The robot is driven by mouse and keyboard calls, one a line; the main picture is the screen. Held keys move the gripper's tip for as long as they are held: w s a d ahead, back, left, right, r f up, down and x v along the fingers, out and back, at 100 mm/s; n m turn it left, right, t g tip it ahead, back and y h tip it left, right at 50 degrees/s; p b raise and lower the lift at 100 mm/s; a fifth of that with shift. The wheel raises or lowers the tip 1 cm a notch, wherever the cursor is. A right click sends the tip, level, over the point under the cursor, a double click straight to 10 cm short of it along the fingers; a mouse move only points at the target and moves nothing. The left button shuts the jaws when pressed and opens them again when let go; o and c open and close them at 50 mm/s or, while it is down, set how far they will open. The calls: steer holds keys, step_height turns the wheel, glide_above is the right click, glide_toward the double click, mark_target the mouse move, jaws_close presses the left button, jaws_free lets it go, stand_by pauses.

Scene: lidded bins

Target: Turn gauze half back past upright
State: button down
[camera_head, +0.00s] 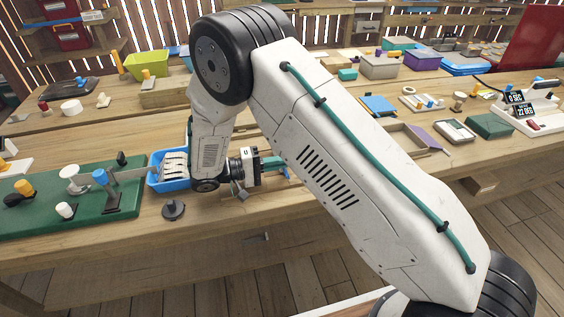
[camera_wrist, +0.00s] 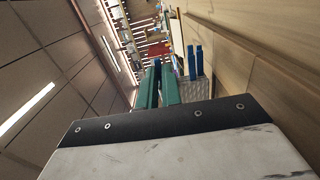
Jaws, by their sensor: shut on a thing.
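My gripper (camera_head: 270,163) is low over the workbench (camera_head: 262,203), its teal fingers pointing right. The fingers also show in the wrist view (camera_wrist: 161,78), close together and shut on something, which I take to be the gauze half. The held part is mostly hidden, so its tilt cannot be read. Right beside the fingers in the wrist view are two blue upright pieces (camera_wrist: 195,62) by a grey textured surface (camera_wrist: 190,92). In the head view my arm covers much of the bench around the gripper, and no gauze label is readable.
A blue tray with pale contents (camera_head: 155,180) sits left of my wrist. A green board (camera_head: 60,222) with knobs is at far left. A dark round knob piece (camera_head: 173,209) lies near the front edge. An open wooden tray (camera_head: 412,141) and a green box (camera_head: 490,126) stand right.

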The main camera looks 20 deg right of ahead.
steer(key=c, duration=1.6)
jaws_free()
steer(key=shift+o, duration=0.2)
steer(key=shift+r, duration=0.25)
step_height(320, 180, up, 3)
steer(key=shift+f, duration=0.1)
steer(key=s+d+r, duration=0.1)
steer(key=s+d, duration=0.1)
steer(key=s, duration=1.4)
steer(key=shift+r, duration=0.35)
steer(key=shift+a, duration=0.1)
